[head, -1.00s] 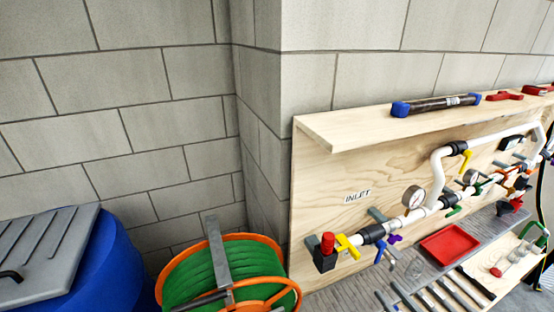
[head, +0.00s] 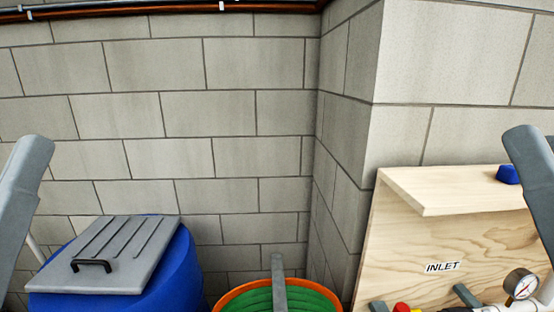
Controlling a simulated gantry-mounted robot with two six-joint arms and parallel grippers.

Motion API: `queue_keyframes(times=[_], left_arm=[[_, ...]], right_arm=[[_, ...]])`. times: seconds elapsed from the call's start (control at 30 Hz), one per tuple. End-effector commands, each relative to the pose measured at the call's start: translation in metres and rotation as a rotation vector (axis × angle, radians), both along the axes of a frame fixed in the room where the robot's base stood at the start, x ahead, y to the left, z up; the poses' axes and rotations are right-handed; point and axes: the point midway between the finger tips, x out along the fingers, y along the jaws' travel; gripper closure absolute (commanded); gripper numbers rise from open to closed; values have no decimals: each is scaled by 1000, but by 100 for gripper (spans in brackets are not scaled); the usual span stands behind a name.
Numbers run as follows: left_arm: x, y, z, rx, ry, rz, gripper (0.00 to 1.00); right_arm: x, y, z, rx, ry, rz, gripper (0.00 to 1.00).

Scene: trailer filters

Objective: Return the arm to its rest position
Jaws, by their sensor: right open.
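A grey part of my left arm (head: 20,195) rises at the left edge of the head view. A grey part of my right arm (head: 530,175) rises at the right edge, in front of the wooden panel. My left gripper is not in view. My right gripper is open, but its fingertips cannot be made out. Neither visible arm part is seen holding anything.
A blue barrel (head: 184,275) with a grey lid (head: 125,255) stands lower left. A green hose reel with an orange rim (head: 240,290) is at the bottom middle. A wooden panel (head: 410,240) with an INLET label, a gauge (head: 521,284) and a shelf stands right. Block walls meet behind.

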Motion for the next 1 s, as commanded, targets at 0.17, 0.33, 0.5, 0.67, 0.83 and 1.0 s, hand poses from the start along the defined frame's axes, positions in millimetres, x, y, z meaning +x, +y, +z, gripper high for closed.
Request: queue_keyframes(times=[0.17,0.33,0.5,0.67,0.83,1.0], left_arm=[[1,0,49,0,3,0,50],[0,0,121,0,-1,0,50],[0,0,195,0,-1,0,50],[0,0,230,0,0,0,50],[0,0,231,0,0,0,50],[0,0,229,0,1,0,50]], right_arm=[[1,-9,49,-210,-13,-290,50],[2,-9,119,-209,-11,-286,50],[2,-9,193,-208,-9,-284,50],[3,-9,227,-209,-9,-284,50],[3,-9,229,-208,-8,-283,50],[3,-9,227,-208,-9,-283,50]])
